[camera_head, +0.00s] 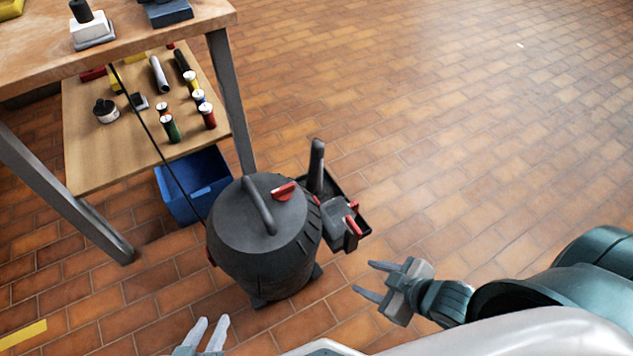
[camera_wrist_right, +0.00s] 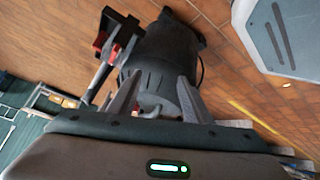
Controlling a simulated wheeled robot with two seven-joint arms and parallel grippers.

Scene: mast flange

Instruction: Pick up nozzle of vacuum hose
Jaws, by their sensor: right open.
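A dark grey vacuum canister (camera_head: 262,238) stands on the brick floor, with a curved handle and a red switch on top. A dark upright tube (camera_head: 316,167), which looks like the hose nozzle, rises from the holder at its right side. My right gripper (camera_head: 362,279) is open and empty, to the lower right of the canister and apart from the tube. In the right wrist view the canister (camera_wrist_right: 165,48) lies beyond the open fingers, and a grey tube (camera_wrist_right: 95,82) shows left of them. My left gripper (camera_head: 213,322) is open and empty at the bottom edge.
A black holder (camera_head: 352,232) with red clips juts from the canister's right side. A wooden workbench (camera_head: 140,38) with a lower shelf of cans stands upper left. A blue bin (camera_head: 192,186) sits behind the canister. The floor to the right is clear.

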